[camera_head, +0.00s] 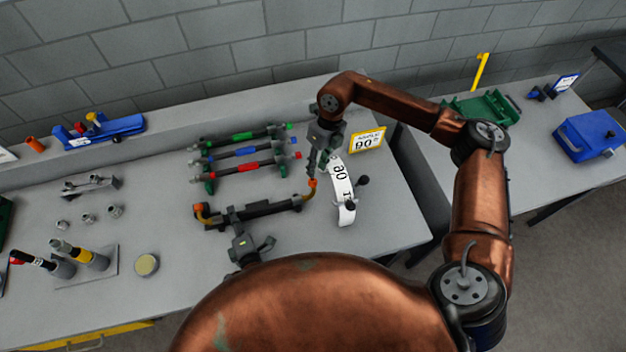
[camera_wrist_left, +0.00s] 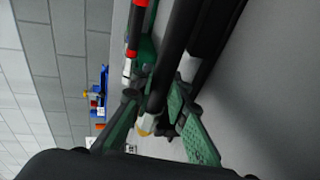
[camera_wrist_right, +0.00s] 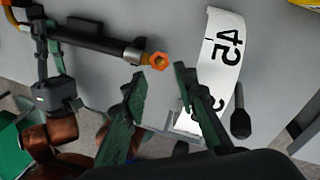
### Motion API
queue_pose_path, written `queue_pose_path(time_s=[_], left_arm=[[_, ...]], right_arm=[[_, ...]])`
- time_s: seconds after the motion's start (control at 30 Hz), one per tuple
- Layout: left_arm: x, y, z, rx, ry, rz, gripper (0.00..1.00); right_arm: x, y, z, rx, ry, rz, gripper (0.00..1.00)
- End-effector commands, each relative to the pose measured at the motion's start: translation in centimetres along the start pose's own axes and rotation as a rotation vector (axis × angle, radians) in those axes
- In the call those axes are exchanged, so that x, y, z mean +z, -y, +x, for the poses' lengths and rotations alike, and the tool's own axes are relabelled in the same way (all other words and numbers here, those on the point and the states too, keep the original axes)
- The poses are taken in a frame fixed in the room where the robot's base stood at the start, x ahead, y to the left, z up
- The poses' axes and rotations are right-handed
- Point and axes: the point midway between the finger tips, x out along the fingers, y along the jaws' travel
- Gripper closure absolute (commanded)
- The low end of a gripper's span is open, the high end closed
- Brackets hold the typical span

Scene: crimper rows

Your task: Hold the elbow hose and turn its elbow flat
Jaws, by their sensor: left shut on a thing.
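The elbow hose (camera_head: 268,209) is black and lies across the table front, with an orange bent end (camera_head: 201,214) at its left and an orange fitting (camera_head: 312,184) at its right. My left gripper (camera_head: 235,217) is shut on the black hose near its left part; the hose also runs between its green fingers in the left wrist view (camera_wrist_left: 181,58). My right gripper (camera_head: 318,168) is above the right end. In the right wrist view its fingers (camera_wrist_right: 158,78) are apart, with the orange hex end (camera_wrist_right: 158,61) just beyond and between the tips, apparently untouched. A white curved scale (camera_wrist_right: 219,62) stands beside it.
A rack of green, blue and red hoses (camera_head: 245,152) stands behind. A yellow-edged sign reading 90 (camera_head: 367,140) is at back right. A dark-knobbed post (camera_head: 362,181) is by the scale.

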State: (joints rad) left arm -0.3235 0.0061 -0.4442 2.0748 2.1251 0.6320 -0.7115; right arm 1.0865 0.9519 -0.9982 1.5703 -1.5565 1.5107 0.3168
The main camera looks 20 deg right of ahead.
Motion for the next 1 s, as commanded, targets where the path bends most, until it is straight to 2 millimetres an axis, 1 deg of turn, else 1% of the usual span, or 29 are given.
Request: queue_pose_path(time_s=[0.03, 0.2, 0.3, 0.4, 0.53, 0.8, 1.0], left_arm=[[0.1, 0.2, -0.1, -0.004, 0.002, -0.001, 1.0], [0.1, 0.2, -0.1, -0.004, 0.002, -0.001, 1.0], [0.1, 0.2, -0.1, -0.004, 0.002, -0.001, 1.0], [0.1, 0.2, -0.1, -0.004, 0.002, -0.001, 1.0], [0.1, 0.2, -0.1, -0.004, 0.002, -0.001, 1.0], [0.1, 0.2, -0.1, -0.003, 0.002, -0.002, 1.0], [0.1, 0.2, -0.1, -0.003, 0.002, -0.002, 1.0]], right_arm=[[-0.1, 0.0, 1.2, 0.002, -0.002, 0.0, 0.73], [-0.1, 0.0, 4.4, 0.001, -0.002, -0.001, 0.73], [0.0, 0.0, 5.8, 0.002, -0.001, 0.0, 0.73], [0.0, 0.0, 6.7, 0.0, -0.001, -0.001, 0.73], [0.0, 0.0, 7.3, 0.0, 0.0, -0.002, 0.73], [0.0, 0.0, 7.4, 0.0, 0.0, -0.002, 0.73], [0.0, 0.0, 7.4, 0.0, 0.0, -0.002, 0.86]])
